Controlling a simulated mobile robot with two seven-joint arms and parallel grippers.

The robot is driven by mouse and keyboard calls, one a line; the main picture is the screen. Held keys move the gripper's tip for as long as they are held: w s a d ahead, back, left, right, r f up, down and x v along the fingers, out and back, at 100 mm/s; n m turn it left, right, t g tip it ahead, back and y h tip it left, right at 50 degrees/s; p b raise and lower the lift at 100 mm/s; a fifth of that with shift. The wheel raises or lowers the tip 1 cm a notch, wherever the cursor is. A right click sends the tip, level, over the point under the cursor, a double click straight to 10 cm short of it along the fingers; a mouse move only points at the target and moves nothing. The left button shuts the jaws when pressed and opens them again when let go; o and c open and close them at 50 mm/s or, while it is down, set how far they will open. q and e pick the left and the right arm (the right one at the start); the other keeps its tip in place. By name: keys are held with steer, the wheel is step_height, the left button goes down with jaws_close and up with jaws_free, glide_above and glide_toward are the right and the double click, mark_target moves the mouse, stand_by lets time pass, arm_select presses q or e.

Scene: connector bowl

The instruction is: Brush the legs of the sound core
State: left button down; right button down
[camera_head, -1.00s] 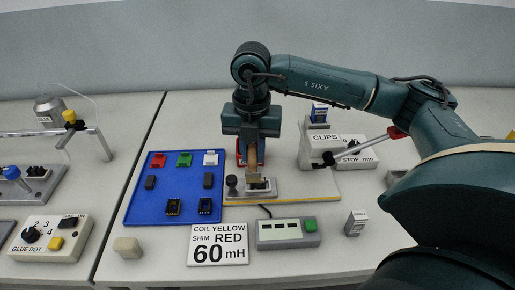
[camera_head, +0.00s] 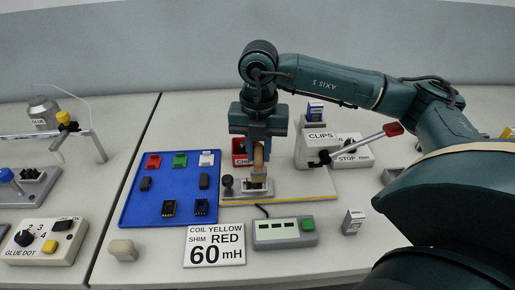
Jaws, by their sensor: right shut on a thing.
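My right gripper (camera_head: 257,138) points down over the small grey fixture (camera_head: 233,196) on the board. Two dark parts with yellowish marks (camera_head: 169,208) (camera_head: 200,207) lie at the front of the blue tray (camera_head: 184,221). Which core is the sound one cannot be told. My left gripper is out of view.
The tray also holds red, green and white pieces and two dark blocks. A red box (camera_head: 239,152) stands behind my right gripper. A clips box (camera_head: 317,150) with a red-tipped lever is at the right. A meter (camera_head: 284,233) and a sign (camera_head: 214,246) lie in front.

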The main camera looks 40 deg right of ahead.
steer(key=shift+w+a, duration=0.55)
steer(key=shift+a, duration=0.35)
steer(key=shift+s+d, duration=0.3)
steer(key=shift+d, duration=0.2)
steer(key=shift+s+d, duration=0.3)
steer(key=shift+d, duration=0.2)
